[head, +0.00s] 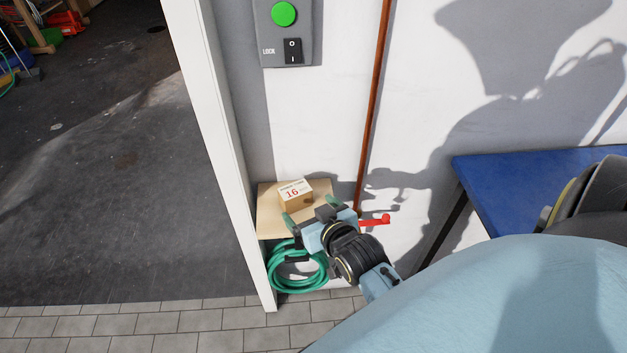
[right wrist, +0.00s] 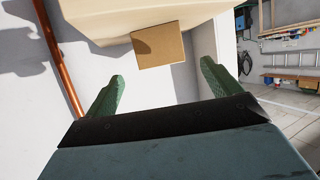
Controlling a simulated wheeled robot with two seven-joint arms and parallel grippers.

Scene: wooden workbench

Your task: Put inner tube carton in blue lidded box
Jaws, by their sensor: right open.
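The inner tube carton (head: 295,194) is a small brown box with a pale top marked "16". It rests on a small wooden shelf (head: 268,214) against the wall. My right gripper (head: 307,208) is open and empty at the near side of the carton, its green fingers spread. In the right wrist view the carton's brown face (right wrist: 160,46) shows beyond the open fingers (right wrist: 160,85), apart from them. My left gripper is not in view. I see no blue lidded box in either view.
A coiled green hose (head: 297,270) hangs below the shelf. A red-brown pipe (head: 374,100) with a red lever (head: 375,220) runs down the wall close by on the right. A white door post (head: 212,90) stands left. A blue-topped table (head: 500,190) is at right.

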